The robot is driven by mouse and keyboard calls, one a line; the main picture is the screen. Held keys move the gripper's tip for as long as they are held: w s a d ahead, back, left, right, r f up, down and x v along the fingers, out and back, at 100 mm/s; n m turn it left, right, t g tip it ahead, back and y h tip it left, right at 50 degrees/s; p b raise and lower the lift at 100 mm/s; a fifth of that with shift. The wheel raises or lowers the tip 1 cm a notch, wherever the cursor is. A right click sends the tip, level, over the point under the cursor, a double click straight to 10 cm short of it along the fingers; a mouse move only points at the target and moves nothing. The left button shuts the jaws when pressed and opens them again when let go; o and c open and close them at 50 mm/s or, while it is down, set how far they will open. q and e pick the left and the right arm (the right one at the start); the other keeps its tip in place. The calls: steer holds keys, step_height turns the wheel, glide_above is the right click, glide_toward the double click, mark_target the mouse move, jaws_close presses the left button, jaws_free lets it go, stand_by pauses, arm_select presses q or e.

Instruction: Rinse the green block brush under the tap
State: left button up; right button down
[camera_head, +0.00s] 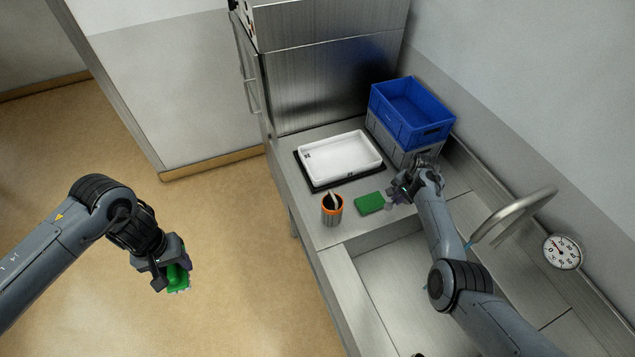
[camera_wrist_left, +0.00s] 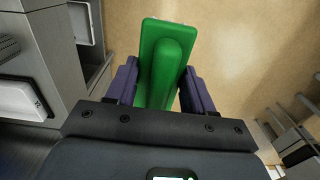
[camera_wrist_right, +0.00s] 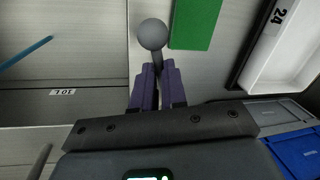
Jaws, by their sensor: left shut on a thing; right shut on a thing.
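The green block brush (camera_head: 178,278) is in my left gripper (camera_head: 172,272), held in the air over the tan floor, well left of the sink. In the left wrist view the brush (camera_wrist_left: 165,60) stands between both fingers, its green back facing the camera. My right gripper (camera_head: 398,192) is over the counter by the sink's far end. In the right wrist view its fingers (camera_wrist_right: 157,88) are closed around the thin stem of a grey ball-ended lever (camera_wrist_right: 153,34). The curved metal tap (camera_head: 515,212) arches over the steel sink (camera_head: 385,272). No water is visible.
A flat green pad (camera_head: 369,203) and an orange-rimmed canister (camera_head: 332,209) stand on the counter. Behind them are a white tray (camera_head: 340,155) and a blue crate (camera_head: 410,110) stacked on a grey one. A round gauge (camera_head: 562,252) is right of the tap.

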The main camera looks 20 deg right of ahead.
steer(key=c, duration=1.2)
jaws_free()
steer(key=shift+o, duration=0.2)
arm_select(q)
steer(key=shift+r, duration=0.15)
arm_select(e)
steer(key=shift+s+r, duration=0.1)
steer(key=shift+r, duration=0.4)
arm_select(q)
steer(key=shift+r+p, duration=0.3)
steer(key=shift+p, duration=0.15)
arm_select(e)
step_height(320, 180, up, 11)
steer(key=s, duration=0.2)
steer(key=shift+d, duration=0.4)
steer(key=shift+f, duration=0.1)
steer(key=shift+s, duration=0.1)
